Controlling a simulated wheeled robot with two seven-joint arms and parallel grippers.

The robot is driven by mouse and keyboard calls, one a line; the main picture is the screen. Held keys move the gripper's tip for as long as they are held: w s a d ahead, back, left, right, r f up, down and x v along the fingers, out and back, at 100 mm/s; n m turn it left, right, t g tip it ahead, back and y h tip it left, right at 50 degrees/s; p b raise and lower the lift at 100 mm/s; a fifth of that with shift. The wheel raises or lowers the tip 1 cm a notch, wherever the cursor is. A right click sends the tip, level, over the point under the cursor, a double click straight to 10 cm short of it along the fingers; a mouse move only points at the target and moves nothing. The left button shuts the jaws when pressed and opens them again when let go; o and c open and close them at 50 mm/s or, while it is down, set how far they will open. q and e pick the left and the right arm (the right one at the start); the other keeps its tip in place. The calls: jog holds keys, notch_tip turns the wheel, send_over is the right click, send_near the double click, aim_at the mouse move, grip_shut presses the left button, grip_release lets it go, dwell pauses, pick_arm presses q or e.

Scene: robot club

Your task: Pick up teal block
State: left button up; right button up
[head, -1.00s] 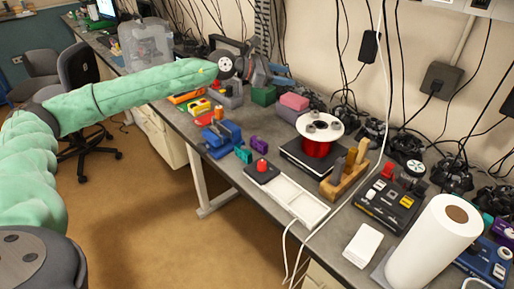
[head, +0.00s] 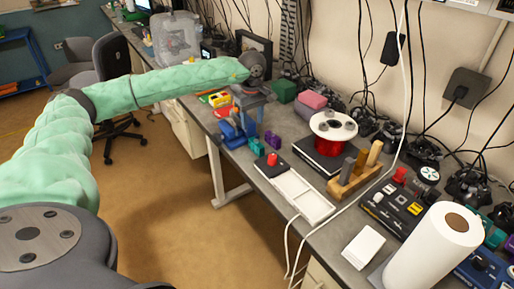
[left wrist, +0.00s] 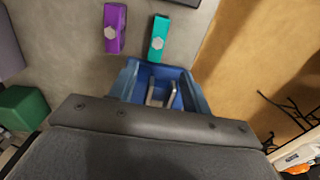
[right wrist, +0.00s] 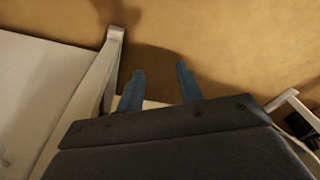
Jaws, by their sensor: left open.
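The teal block (head: 256,147) lies on the grey workbench near its front edge, next to a purple block (head: 273,140). In the left wrist view the teal block (left wrist: 159,38) is a narrow bar with a grey hexagonal piece on top, beyond my fingertips and apart from them. My left gripper (head: 250,110) is open, pointing down above a blue tool (head: 235,134). The blue tool (left wrist: 158,72) shows between the fingers in the left wrist view. My right gripper (right wrist: 158,85) is open and empty over the floor, and is not in the head view.
A black box with a red knob (head: 272,160) and a white tray (head: 305,196) lie to the right of the blocks. A red spool (head: 333,137) stands behind the tray.

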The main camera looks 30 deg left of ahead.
aim_at(256, 140)
pick_arm(q)
notch_tip(256, 140, down, 3)
jog(key=shift+r+p, duration=0.15)
jog(key=shift+p, duration=0.35)
jog(key=shift+d+f+p, duration=0.2)
jog(key=shift+f+p, duration=0.1)
jog(key=shift+p, duration=0.05)
jog(key=f+p, duration=0.2)
jog(key=f, duration=0.1)
jog(key=shift+w+d+f, duration=0.15)
jog(key=shift+d+f, duration=0.1)
jog(key=shift+d, duration=0.15)
jog(key=shift+f, duration=0.55)
pick_arm(e)
notch_tip(256, 140, down, 12)
jog(key=s+d, duration=0.2)
jog(key=shift+s+d+r, duration=0.2)
jog(key=shift+s+d, duration=0.05)
jog(key=shift+s, duration=0.1)
pick_arm(q)
grip_shut()
